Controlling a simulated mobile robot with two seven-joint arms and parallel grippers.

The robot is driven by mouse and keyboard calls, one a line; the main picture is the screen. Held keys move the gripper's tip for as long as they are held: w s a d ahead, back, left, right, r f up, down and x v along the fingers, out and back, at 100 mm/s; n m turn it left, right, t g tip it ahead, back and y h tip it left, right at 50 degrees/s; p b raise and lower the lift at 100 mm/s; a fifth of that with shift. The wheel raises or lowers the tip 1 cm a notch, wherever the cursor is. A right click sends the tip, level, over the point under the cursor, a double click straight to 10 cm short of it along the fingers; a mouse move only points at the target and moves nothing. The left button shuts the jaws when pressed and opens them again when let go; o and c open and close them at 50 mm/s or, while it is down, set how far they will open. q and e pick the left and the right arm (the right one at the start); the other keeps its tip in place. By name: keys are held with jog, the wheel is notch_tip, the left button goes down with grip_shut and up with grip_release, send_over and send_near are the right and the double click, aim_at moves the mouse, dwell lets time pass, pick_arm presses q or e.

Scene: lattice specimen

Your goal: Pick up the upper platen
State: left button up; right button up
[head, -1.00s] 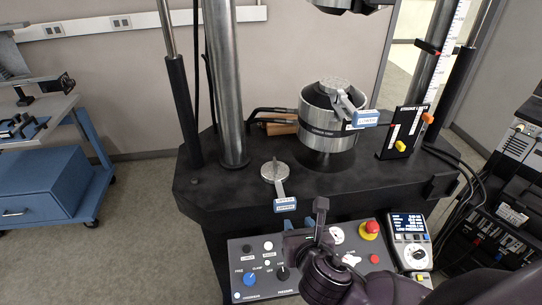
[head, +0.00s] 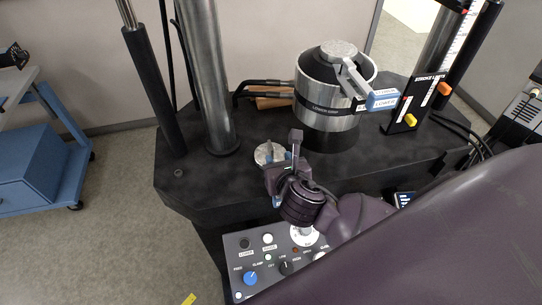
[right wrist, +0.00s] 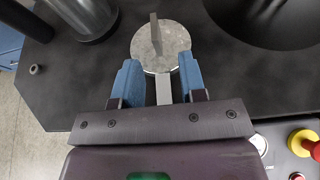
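The upper platen (head: 265,153) is a round grey metal disc with a short upright fin and a flat handle. It lies on the black machine table, left of and in front of the lower grip. My right gripper (head: 285,172) is over its handle and hides most of it and its blue tag. In the right wrist view, the disc (right wrist: 150,45) is just beyond the blue fingertips (right wrist: 158,68). The fingers are open on either side of the handle (right wrist: 163,88), with gaps on both sides. My left gripper is not in view.
The steel lower grip (head: 320,100) holds another platen (head: 338,48) with a blue "LOWER" tag (head: 383,99). A steel column (head: 206,80) stands to the left. The control panel (head: 240,275) is in front, with a red button (right wrist: 303,140).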

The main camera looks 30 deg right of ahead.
aim_at(271, 147)
jog(key=shift+a+x, duration=0.2)
jog(key=shift+x, duration=3.1)
jog(key=shift+w+r, duration=0.15)
grip_shut()
jog(key=shift+r, duration=0.1)
